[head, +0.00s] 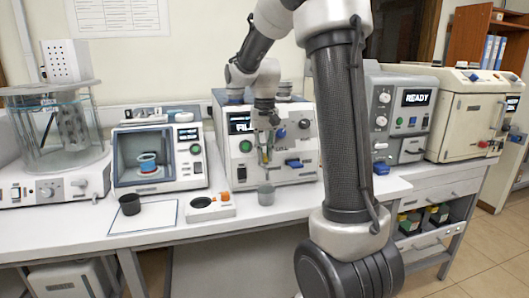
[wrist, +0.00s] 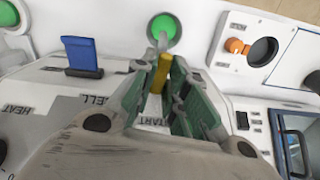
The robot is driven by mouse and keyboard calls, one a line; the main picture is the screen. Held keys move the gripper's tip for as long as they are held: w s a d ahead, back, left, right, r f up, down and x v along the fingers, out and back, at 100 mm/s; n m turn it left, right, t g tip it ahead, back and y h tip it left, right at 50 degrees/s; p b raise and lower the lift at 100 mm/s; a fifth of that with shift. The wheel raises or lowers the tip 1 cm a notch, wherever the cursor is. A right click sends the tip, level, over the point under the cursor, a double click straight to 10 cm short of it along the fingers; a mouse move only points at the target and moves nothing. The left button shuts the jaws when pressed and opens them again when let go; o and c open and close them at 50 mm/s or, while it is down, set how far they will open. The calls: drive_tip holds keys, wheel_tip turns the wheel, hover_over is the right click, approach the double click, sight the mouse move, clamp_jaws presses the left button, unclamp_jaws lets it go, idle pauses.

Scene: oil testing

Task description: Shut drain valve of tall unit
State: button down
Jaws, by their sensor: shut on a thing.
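A white tall unit (head: 297,150) with a lit display, knobs and a blue lever stands mid-bench in the head view. My gripper (head: 264,155) is at its front, coming down from above. In the wrist view my gripper (wrist: 165,85) has its green-padded fingers around a small yellow handle (wrist: 162,72), which appears to be the drain valve's. The handle is at the fingertips, beside a thin metal stem (wrist: 163,43) in front of a round green button (wrist: 166,28). The fingers hide part of the valve, and I cannot tell its setting.
A grey cup (head: 266,195) stands on the bench below my gripper. A small white device with an orange knob (head: 211,207) and a dark cup (head: 130,204) are to the left. A blue lever (wrist: 82,56) stands out near the fingers in the wrist view.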

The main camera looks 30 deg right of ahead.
drive_tip(key=m, duration=1.2)
drive_tip(key=shift+w+m, duration=0.1)
drive_tip(key=shift+m, duration=1.9)
drive_tip(key=c, duration=1.4)
unclamp_jaws()
drive_tip(key=shift+c, duration=0.2)
drive_tip(key=shift+r, duration=0.1)
